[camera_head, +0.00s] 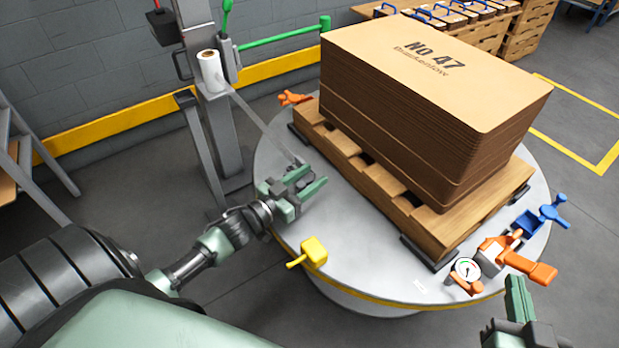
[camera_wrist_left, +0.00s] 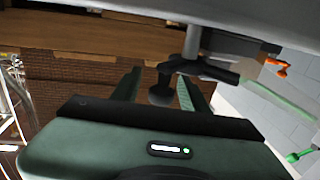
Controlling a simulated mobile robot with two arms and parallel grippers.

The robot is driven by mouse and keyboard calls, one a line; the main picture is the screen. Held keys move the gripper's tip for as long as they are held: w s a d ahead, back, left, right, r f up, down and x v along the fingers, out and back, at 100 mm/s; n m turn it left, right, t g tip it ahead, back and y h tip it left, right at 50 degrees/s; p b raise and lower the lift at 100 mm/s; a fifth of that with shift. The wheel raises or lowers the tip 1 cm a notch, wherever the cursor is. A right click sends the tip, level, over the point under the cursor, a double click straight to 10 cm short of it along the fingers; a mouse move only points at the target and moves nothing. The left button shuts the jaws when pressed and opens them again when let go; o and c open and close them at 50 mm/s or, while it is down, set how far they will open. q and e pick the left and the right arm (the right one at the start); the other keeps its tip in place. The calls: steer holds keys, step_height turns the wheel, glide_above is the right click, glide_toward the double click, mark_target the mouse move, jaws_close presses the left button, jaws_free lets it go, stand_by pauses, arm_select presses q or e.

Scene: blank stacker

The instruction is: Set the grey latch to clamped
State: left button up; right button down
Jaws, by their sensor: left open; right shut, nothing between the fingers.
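The grey latch (camera_wrist_left: 192,42) shows in the left wrist view as a grey post with a dark arm and a round dark knob. The knob lies between the fingers of my left gripper (camera_wrist_left: 158,88), with gaps visible on both sides. In the head view my left gripper (camera_head: 307,181) is open at the left part of the round table, beside the pallet, and mostly hides the latch. I cannot tell the latch's setting. My right gripper (camera_head: 520,298) is shut and empty at the lower right, partly cut off by the frame.
A cardboard stack (camera_head: 430,95) sits on a wooden pallet (camera_head: 375,190) on the round table (camera_head: 350,245). Around its rim are an orange latch (camera_head: 293,98), a yellow handle (camera_head: 314,250), a gauge (camera_head: 466,269), an orange handle (camera_head: 530,268) and a blue clamp (camera_head: 545,213).

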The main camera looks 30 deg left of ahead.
arm_select(q)
jaws_close()
